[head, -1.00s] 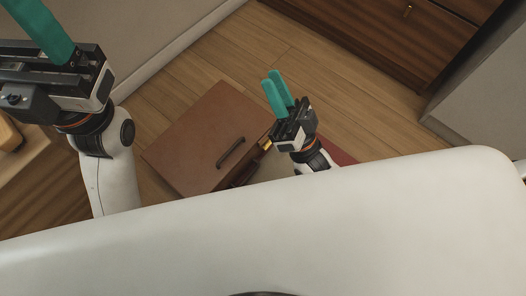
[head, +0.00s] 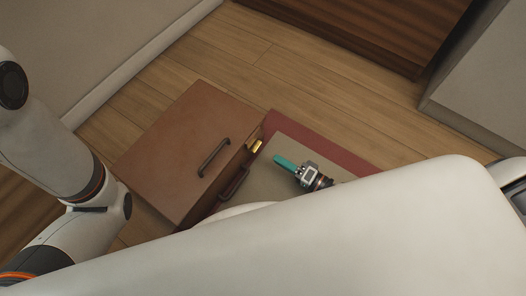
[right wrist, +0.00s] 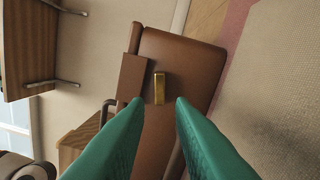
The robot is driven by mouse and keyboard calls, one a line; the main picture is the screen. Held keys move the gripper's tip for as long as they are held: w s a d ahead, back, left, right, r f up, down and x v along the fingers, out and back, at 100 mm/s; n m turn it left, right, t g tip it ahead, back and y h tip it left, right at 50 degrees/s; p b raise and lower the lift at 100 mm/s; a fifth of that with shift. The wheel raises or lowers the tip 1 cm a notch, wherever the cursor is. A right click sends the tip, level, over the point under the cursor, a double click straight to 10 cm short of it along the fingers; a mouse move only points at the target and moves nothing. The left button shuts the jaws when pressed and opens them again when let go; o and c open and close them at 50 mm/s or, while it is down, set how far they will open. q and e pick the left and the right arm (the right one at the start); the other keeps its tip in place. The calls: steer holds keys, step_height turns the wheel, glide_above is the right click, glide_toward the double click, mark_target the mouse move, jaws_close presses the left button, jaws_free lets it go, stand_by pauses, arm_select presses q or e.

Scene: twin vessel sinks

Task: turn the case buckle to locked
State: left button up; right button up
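The brown case (head: 180,140) lies on the floor in the head view. Its brass buckle (head: 255,145) is on the side facing my right gripper. In the right wrist view the buckle (right wrist: 159,88) is a narrow upright brass piece on the brown case (right wrist: 182,62). My right gripper (head: 281,161) points left towards the buckle, apart from it. In the wrist view the green fingers of this gripper (right wrist: 158,102) are spread, with the buckle seen in line with the gap and nothing held. My left gripper is out of view; only its arm shows.
Dark handles sit on the case's broad face (head: 213,158) and its side (head: 235,183). A mat with a red border (head: 318,138) lies beside the case. A dark wooden cabinet (head: 370,25) stands behind, with open wooden floor (head: 290,80) between.

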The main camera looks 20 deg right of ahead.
mark_target(256, 146)
steer(key=b+x, duration=0.2)
steer(key=x, duration=0.4)
steer(key=shift+f, duration=0.15)
steer(key=shift+w+a, duration=0.35)
steer(key=shift+w, duration=0.15)
jaws_close()
